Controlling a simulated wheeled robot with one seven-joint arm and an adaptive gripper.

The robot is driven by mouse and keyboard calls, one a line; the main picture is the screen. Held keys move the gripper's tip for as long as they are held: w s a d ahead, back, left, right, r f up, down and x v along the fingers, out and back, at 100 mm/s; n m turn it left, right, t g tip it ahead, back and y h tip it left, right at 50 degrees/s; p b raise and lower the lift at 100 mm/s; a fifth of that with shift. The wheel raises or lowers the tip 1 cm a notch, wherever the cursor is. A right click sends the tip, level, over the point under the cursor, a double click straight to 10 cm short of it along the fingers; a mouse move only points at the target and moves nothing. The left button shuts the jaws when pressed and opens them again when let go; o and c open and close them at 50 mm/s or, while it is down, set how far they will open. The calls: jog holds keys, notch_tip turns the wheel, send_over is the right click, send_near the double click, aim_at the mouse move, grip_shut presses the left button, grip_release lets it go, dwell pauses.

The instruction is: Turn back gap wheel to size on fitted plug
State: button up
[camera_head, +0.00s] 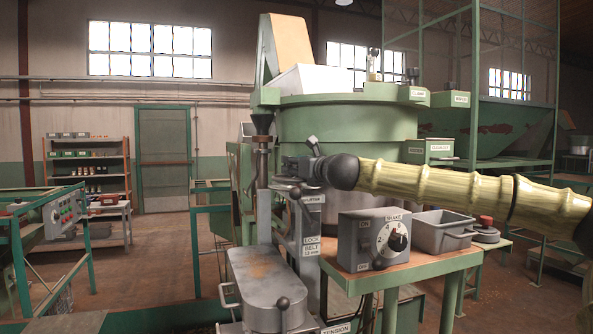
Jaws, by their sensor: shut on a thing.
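My gripper (288,168) reaches in from the right on my cream-sleeved arm. It is at the upright grey machine column (263,165), just above a partly readable label (313,199). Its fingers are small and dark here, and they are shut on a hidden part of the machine. I cannot make out a gap wheel or a fitted plug; the gripper and wrist cover that spot. A small dark funnel (262,122) tops the column.
A grey lidded housing (265,275) is below the gripper. A large green hopper drum (340,122) rises behind.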

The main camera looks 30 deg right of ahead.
jog(key=shift+f+m+g+h+b, duration=0.15)
jog(key=shift+m+h+b, duration=0.5)
jog(key=shift+h+b, duration=0.55)
jog(key=shift+f+m+g+h+b, duration=0.15)
jog(key=shift+m+h+b, duration=0.6)
jog(key=shift+b, duration=0.85)
jog(key=m+g+h+b, duration=0.1)
jog(key=m+h+b, duration=0.1)
jog(key=h+b, duration=0.1)
jog(key=m+g+h+b, duration=0.2)
jog(key=h+b, duration=0.1)
jog(key=b, duration=0.1)
jog(key=shift+a+r+h, duration=0.1)
jog(key=shift+r+h, duration=0.05)
jog(key=shift+h, duration=0.1)
jog(key=m+g+h+b, duration=0.4)
jog(key=shift+w+g, duration=0.1)
jog(key=shift+g, duration=0.2)
jog(key=shift+r+m+g+h+b, duration=0.1)
jog(key=shift+m+g+h+b, duration=0.55)
jog(key=shift+m+g, duration=0.6)
jog(key=shift+r+m+g+h+b, duration=0.1)
jog(key=shift+m+g+h+b, duration=0.65)
jog(key=shift+g, duration=0.9)
jog(key=shift+m+g, duration=0.3)
jog(key=o, duration=1)
jog(key=shift+d, duration=0.2)
jog(key=shift+a, duration=0.1)
jog(key=shift+a, duration=0.1)
